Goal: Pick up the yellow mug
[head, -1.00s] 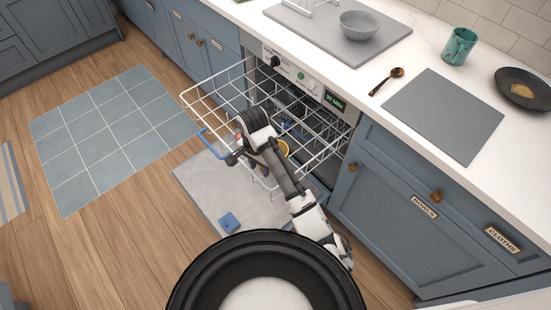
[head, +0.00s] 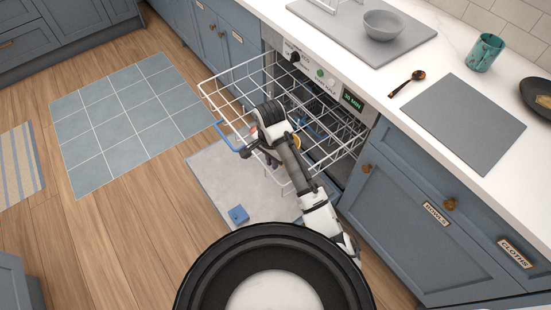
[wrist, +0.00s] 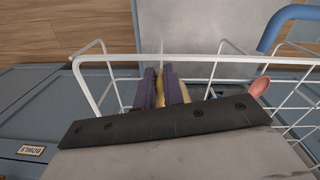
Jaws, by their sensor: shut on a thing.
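The yellow mug (wrist: 173,90) shows as a narrow yellow strip between the two dark fingers of my gripper (wrist: 162,90) in the wrist view. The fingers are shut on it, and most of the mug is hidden. The gripper's fingertips are mostly hidden there by my own wrist. How far the mug stands clear of the rack, I cannot tell.
The rack is pulled out, with a blue handle (wrist: 290,20); its wires run close around my fingers. A reddish thing (wrist: 258,87) lies beside my gripper. A blue block (head: 238,214) lies on the grey surface below.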

